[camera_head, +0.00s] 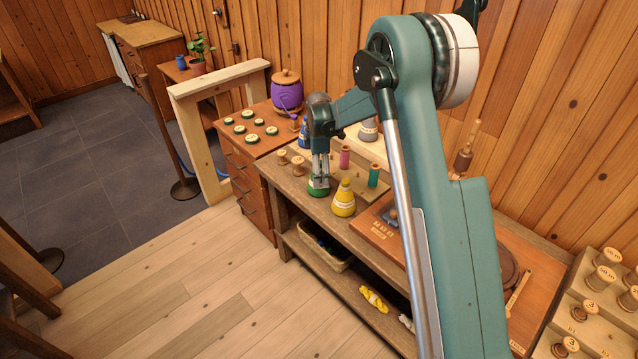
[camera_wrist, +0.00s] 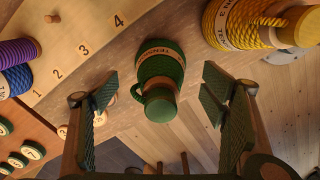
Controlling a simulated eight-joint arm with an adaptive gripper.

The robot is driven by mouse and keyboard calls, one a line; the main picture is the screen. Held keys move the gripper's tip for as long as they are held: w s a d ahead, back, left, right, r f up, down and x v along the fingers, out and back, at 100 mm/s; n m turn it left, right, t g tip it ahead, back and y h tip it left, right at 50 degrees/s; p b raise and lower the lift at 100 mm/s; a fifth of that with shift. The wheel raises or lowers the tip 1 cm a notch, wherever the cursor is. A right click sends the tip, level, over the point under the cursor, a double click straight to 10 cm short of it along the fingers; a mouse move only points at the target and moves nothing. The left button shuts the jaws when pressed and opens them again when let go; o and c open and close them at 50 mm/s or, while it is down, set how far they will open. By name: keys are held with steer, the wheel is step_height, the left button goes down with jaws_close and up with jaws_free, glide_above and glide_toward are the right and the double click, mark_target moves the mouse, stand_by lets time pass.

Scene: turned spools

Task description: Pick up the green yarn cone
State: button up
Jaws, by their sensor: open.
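The green yarn cone (camera_head: 319,187) stands on the wooden workbench (camera_head: 335,216), left of the yellow yarn cone (camera_head: 344,199). My gripper (camera_head: 320,176) is above the green cone with its fingers pointing down, and partly covers it. In the wrist view the green cone (camera_wrist: 160,82) shows between the two open fingers of my gripper (camera_wrist: 161,97), with a gap on each side. A band with lettering goes around it, only partly readable. The yellow cone (camera_wrist: 258,24) shows at the upper right, outside the fingers.
A pink spool (camera_head: 345,157) and a teal spool (camera_head: 374,176) stand behind the cones. Several small wooden spools (camera_head: 298,165) stand left of the gripper. A numbered board (camera_wrist: 100,42) lies beside the green cone. A purple lidded pot (camera_head: 287,94) stands farther back.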

steer(key=shift+f+b, duration=0.3)
steer(key=shift+f, duration=1.95)
steer(key=c, duration=1.2)
steer(key=shift+r, duration=0.15)
step_height(320, 180, up, 10)
steer(key=shift+f+p, duration=0.1)
steer(key=shift+p, duration=0.5)
steer(key=shift+w, duration=0.1)
